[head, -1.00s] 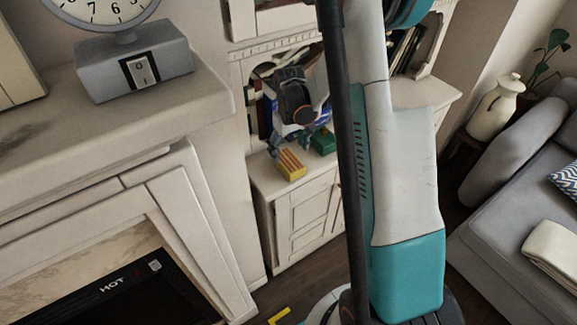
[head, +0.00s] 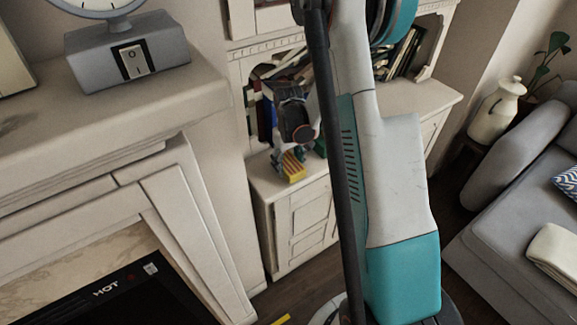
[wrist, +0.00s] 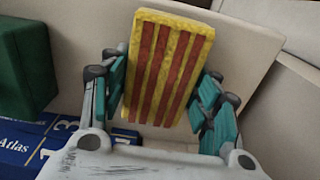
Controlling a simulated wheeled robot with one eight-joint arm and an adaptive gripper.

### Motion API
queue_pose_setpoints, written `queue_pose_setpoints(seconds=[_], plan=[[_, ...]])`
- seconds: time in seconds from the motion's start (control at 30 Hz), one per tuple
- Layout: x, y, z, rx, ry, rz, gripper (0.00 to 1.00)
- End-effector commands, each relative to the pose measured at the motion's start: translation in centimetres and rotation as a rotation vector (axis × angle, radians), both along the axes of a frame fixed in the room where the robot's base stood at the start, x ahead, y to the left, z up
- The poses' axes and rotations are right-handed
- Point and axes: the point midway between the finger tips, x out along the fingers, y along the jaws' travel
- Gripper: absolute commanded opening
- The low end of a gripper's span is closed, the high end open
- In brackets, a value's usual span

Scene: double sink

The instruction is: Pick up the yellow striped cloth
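The yellow striped cloth (head: 293,167), a thick yellow block-shaped piece with red stripes, is at the front edge of the pale cabinet top. In the wrist view the cloth (wrist: 168,70) stands between the two teal fingers of my gripper (wrist: 165,88). The fingers are spread, one along each side of it, close to its edges. I cannot tell whether either finger touches it. In the head view my gripper (head: 290,156) is right behind and over the cloth, and hides its back part.
A green box (wrist: 27,68) and blue books (wrist: 50,138) lie left of my gripper in the wrist view. Shelves with books (head: 400,55) are behind. The fireplace mantel (head: 130,100) is at left, the grey sofa (head: 515,225) at right.

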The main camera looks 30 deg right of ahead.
Motion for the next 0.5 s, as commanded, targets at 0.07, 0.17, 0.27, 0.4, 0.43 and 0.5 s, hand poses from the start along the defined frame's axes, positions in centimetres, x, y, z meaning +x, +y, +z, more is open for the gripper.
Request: queue_pose_setpoints(seconds=[0.07,0.17,0.27,0.4,0.43,0.5], plan=[[-0.01,-0.01,-0.03,0.0,0.0,0.0,0.38],[-0.01,-0.01,-0.03,0.0,0.0,0.0,0.38],[0.0,-0.02,-0.03,0.0,0.0,0.0,0.38],[0.0,-0.02,0.13,-0.001,0.0,0.0,0.38],[-0.01,-0.02,0.25,-0.001,0.0,0.0,0.38],[-0.01,-0.01,0.67,0.0,0.0,0.0,0.38]])
